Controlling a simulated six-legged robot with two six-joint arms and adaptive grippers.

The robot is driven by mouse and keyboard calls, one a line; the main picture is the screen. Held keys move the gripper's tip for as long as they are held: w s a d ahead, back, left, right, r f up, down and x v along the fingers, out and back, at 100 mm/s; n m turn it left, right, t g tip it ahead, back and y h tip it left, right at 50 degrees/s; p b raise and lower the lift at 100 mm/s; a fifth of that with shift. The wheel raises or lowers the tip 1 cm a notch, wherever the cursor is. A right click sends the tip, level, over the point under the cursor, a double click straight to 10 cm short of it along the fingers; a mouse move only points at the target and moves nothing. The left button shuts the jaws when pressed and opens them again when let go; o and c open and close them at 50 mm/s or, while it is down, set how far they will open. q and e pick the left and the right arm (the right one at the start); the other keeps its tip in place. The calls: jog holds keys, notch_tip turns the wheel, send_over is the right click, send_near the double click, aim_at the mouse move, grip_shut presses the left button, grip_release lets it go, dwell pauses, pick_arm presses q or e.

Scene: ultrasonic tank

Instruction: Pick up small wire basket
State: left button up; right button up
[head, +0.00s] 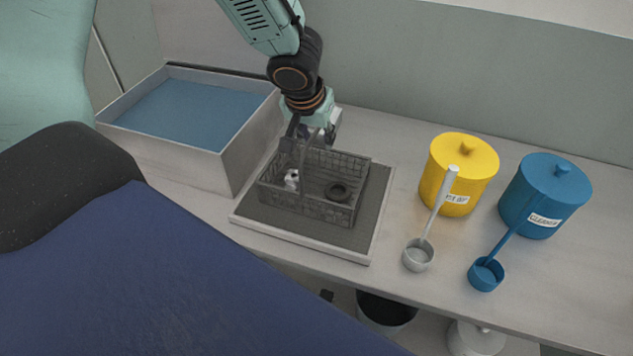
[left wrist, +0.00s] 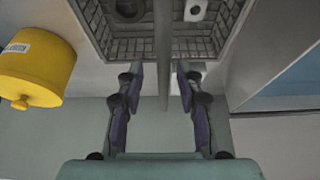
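The small wire basket (head: 338,208) is dark grey mesh and stands upright on a dark mat with a pale rim (head: 375,222). It holds a small whitish metal part (head: 292,178) and a dark ring (head: 337,192). Its thin arched handle (left wrist: 163,45) rises over it. My left gripper (head: 308,138) is at the basket's far side, by the top of the handle. In the left wrist view the left gripper's fingers (left wrist: 161,76) are apart, with the handle passing between them and a gap on each side. My right gripper does not show.
An open grey tank (head: 240,150) with blue liquid stands left of the mat. To the right are a yellow lidded tub (head: 442,165) and a blue lidded tub (head: 562,190), with a grey scoop (head: 418,256) and a blue scoop (head: 487,274) in front. A wall is behind.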

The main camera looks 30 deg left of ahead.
pick_arm(q)
jog(key=shift+a+f, duration=0.1)
jog(key=shift+a, duration=0.25)
jog(key=shift+c, duration=0.3)
jog(key=shift+d, duration=0.35)
jog(key=c, duration=0.4)
jog(key=shift+a, duration=0.25)
grip_shut()
jog(key=shift+d, duration=0.1)
